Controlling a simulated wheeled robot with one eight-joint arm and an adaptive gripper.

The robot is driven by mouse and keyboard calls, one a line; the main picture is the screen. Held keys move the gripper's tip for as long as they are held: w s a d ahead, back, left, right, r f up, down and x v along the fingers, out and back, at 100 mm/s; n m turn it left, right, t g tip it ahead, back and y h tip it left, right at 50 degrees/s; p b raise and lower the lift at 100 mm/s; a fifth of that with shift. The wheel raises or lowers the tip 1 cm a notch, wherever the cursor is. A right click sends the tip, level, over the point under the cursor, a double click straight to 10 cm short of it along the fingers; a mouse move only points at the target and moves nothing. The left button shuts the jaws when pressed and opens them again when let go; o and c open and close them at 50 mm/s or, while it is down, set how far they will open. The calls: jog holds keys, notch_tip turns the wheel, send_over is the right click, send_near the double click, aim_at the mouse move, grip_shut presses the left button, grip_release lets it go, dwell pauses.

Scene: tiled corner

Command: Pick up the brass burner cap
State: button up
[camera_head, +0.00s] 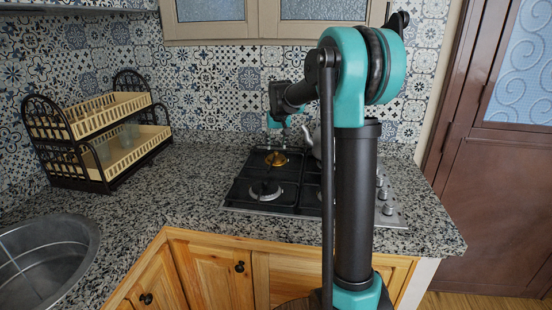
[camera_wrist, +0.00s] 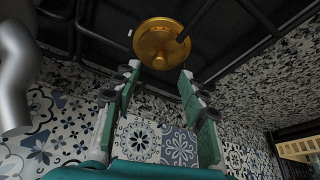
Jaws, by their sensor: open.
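The brass burner cap (camera_head: 276,159) sits on the back left burner of the black stove (camera_head: 238,193). In the wrist view the cap (camera_wrist: 160,45) is a round golden disc at the top middle, just beyond my fingertips. My gripper (camera_wrist: 158,75) is open and empty, its two teal fingers spread with the cap ahead of the gap between them. In the head view my gripper (camera_head: 283,122) is above and behind the cap, close to the tiled wall, and is small and partly hidden by my arm.
A kettle (camera_head: 312,138) stands right of the cap, partly behind my arm; its spout (camera_wrist: 16,75) shows at left in the wrist view. Black grates surround the burners. A dish rack (camera_head: 95,130) and sink (camera_head: 45,262) are at left. Granite counter (camera_head: 190,190) between is clear.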

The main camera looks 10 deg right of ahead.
aim_at(276, 152)
jog(key=x, duration=0.4)
jog(key=shift+w, duration=0.15)
grip_shut()
